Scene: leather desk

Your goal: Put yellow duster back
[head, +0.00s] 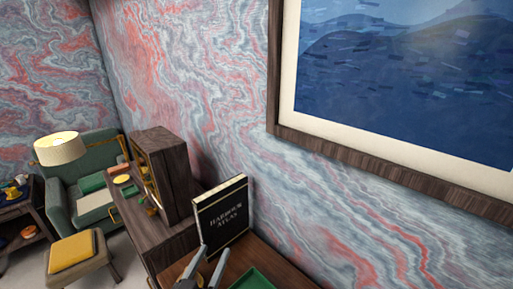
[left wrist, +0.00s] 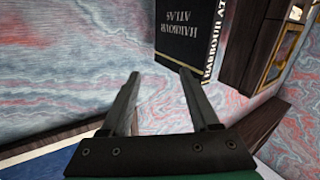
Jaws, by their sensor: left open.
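I cannot pick out the yellow duster for certain. Small yellow things show in the head view: a yellow item (head: 121,179) on the far desk part and a yellow item (head: 14,191) on the side table at the far left. My left gripper (head: 212,255) is at the bottom of the head view, in front of the black book. In the left wrist view its two fingers (left wrist: 160,76) are apart with nothing between them. My right gripper is in neither view.
A black "Harbour Atlas" book (head: 221,214) stands upright near the wall, beside a wooden cabinet (head: 166,172). A green tray (head: 253,280) lies right of my gripper. A green armchair (head: 93,150), lamp (head: 60,149) and yellow-topped stool (head: 72,251) stand left.

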